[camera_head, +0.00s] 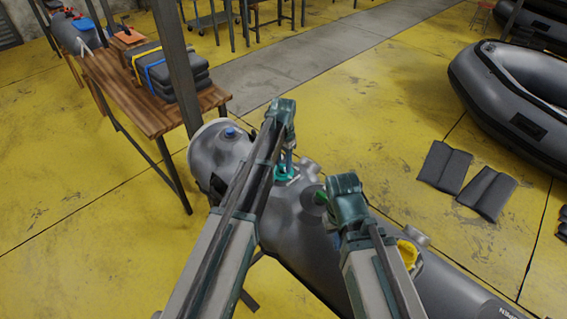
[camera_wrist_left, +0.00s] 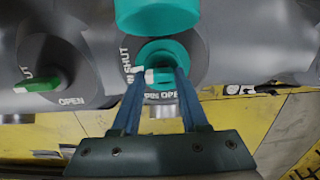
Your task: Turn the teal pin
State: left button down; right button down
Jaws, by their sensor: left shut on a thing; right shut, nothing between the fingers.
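The teal pin (camera_wrist_left: 160,52) sits in a round grey dial marked SHUT and OPEN, on the grey inflatable tube. In the head view it shows as a teal spot (camera_head: 283,174) under my left gripper. My left gripper (camera_wrist_left: 158,77) is shut on the pin's bar, one blue finger on each side. The bar lies crosswise with its white end to the left, near the SHUT lettering. My right gripper (camera_head: 329,194) is shut and empty, beside the green pin; its fingertips are mostly hidden by its body.
A teal cap (camera_wrist_left: 157,15) rises behind the teal pin. A wooden table (camera_head: 130,95) with stacked grey pads stands at the left.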

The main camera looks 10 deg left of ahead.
aim_at(283, 166)
dwell(0.5)
pick_arm(q)
jog(key=shift+c, duration=2.1)
grip_release()
jog(key=shift+r, duration=0.1)
notch_tip(283, 166, up, 14)
jog(key=p, duration=1.4)
pick_arm(e)
notch_tip(283, 166, up, 14)
pick_arm(q)
jog(key=shift+f, duration=0.2)
pick_arm(e)
jog(key=shift+f, duration=0.15)
